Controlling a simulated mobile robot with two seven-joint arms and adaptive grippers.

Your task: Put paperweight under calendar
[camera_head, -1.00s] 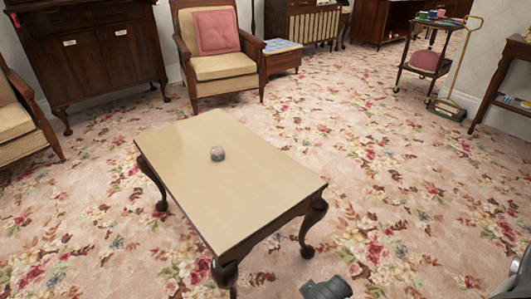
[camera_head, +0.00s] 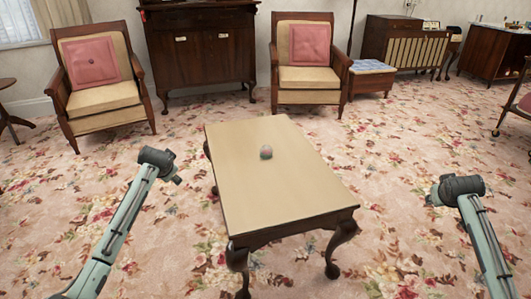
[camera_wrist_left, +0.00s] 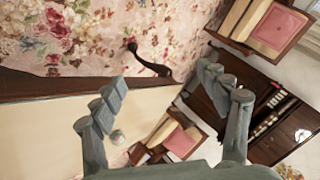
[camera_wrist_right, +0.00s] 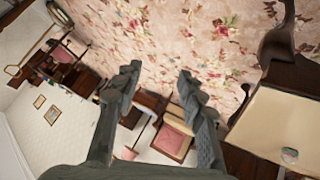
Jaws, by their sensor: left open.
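The paperweight (camera_head: 266,152), a small round dome with green and pink colours, sits near the far half of the low table (camera_head: 262,196). It also shows in the left wrist view (camera_wrist_left: 118,137) and at the right edge of the right wrist view (camera_wrist_right: 289,155). My left gripper (camera_wrist_left: 165,88) is open and empty, to the left of the table. My right gripper (camera_wrist_right: 159,76) is open and empty, to the right of the table. Neither touches the paperweight. I cannot make out a calendar in any view.
Two armchairs with pink cushions, left (camera_head: 94,85) and right (camera_head: 309,65), stand behind the table. A dark cabinet (camera_head: 205,60) with small white cards on its front stands between them. A small stool (camera_head: 371,75) is beside the right chair. Flowered carpet around the table is free.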

